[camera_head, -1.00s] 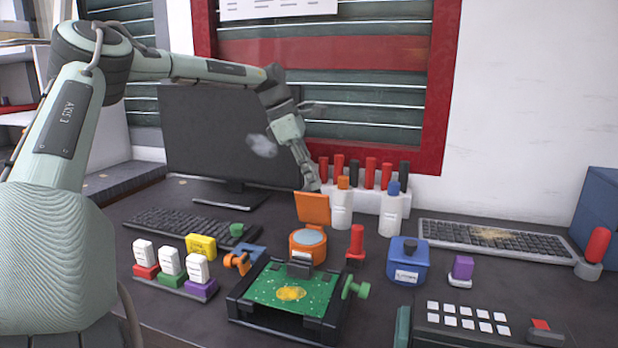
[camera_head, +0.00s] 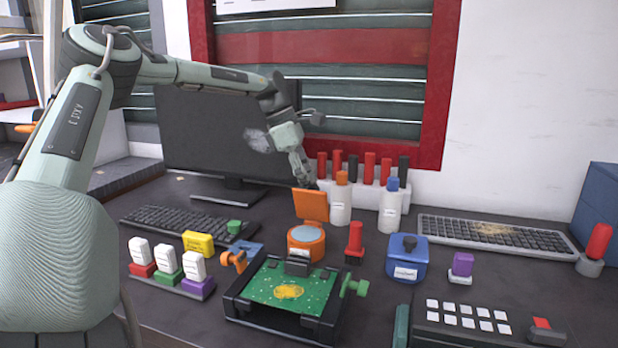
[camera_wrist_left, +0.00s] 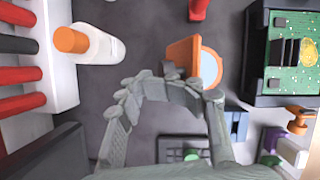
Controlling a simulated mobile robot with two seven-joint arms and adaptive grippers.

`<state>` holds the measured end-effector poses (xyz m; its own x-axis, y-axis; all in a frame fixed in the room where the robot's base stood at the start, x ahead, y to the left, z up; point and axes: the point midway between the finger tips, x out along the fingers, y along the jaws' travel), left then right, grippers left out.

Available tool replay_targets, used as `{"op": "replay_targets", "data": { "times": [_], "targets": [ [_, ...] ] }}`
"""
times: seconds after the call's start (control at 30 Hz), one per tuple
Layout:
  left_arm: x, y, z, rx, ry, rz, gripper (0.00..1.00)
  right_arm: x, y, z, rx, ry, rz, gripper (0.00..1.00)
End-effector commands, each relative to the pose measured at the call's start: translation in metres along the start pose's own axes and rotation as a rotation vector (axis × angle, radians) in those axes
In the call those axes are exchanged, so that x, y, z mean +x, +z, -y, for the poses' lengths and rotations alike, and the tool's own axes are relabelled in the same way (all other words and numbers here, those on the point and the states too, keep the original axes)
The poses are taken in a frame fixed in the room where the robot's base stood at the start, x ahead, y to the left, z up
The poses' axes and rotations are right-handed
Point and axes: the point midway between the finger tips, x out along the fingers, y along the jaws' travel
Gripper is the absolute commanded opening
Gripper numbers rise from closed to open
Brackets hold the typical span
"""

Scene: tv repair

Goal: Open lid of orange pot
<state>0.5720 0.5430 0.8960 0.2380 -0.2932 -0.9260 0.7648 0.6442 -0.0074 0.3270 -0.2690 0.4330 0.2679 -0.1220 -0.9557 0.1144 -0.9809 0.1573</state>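The orange pot (camera_head: 306,248) stands behind the green circuit board, with a pale round top showing. Its square orange lid (camera_head: 310,205) stands raised at the pot's back edge. In the left wrist view the lid (camera_wrist_left: 182,57) is beside the pale pot top (camera_wrist_left: 209,68). My left gripper (camera_head: 310,183) is just behind the raised lid, close to its upper edge. In the left wrist view its fingers (camera_wrist_left: 187,78) overlap the edges of the lid and pot. I cannot tell whether they touch the lid or how far apart the tips are. My right gripper is out of view.
White bottles with orange (camera_head: 341,205) and blue (camera_head: 390,208) caps stand right of the gripper. The board holder (camera_head: 245,312) is in front of the pot, a red piece (camera_head: 355,240) to its right. The monitor (camera_head: 215,140) is behind left.

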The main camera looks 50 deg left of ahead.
Motion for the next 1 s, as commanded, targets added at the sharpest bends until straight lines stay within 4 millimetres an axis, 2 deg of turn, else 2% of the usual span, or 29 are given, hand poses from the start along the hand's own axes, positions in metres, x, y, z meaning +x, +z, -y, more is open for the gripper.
{"op": "replay_targets", "data": {
  "times": [0.8,1.0],
  "targets": [
    [-0.028,-0.001,-0.052,-0.001,0.003,0.000,0.30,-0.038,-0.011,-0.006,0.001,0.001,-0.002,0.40],
    [-0.033,-0.004,-0.067,-0.004,0.004,-0.005,0.30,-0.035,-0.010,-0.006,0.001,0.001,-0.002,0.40]
  ]
}}
